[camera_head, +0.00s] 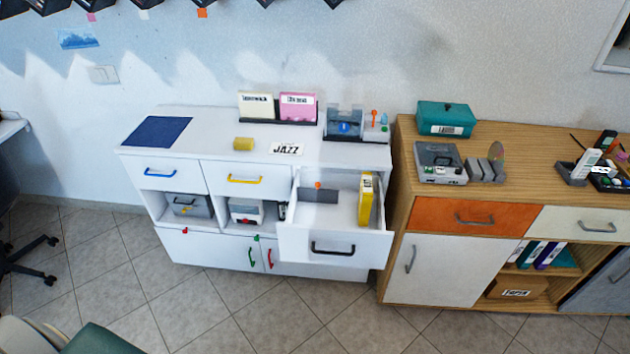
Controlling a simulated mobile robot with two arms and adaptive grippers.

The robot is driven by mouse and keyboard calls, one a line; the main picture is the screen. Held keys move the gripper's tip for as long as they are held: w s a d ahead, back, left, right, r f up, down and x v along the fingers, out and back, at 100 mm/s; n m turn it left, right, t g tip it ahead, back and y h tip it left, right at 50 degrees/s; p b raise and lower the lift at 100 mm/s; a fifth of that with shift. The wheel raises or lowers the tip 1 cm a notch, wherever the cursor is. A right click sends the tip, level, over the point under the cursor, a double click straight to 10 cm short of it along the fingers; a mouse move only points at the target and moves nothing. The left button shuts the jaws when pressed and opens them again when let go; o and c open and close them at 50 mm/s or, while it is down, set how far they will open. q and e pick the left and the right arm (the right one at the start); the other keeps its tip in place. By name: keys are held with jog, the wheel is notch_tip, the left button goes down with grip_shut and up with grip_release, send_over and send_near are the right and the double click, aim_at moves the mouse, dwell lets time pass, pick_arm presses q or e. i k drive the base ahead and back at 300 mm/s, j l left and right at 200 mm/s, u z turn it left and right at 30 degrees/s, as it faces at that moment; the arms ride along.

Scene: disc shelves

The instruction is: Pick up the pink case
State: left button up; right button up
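The pink case (298,107) stands upright in a dark holder on top of the white cabinet, toward the back. A cream case (256,108) stands beside it on its left in the same kind of holder. Both have white labels near the top. The lower edge of the pink case is hidden by the holder. Neither gripper shows in the head view.
The white cabinet (215,150) has its right drawer (334,243) pulled open, with a yellow case (365,200) inside. A grey device (344,122) stands right of the pink case. A wooden cabinet (500,140) adjoins on the right. Tiled floor (200,310) in front is clear.

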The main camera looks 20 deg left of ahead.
aim_at(294, 106)
jog(key=i+j+z, duration=0.15)
jog(key=j, duration=0.35)
jog(key=i+j+z, duration=0.2)
jog(key=j, duration=0.35)
jog(key=j+z, duration=0.15)
jog(key=j, duration=0.4)
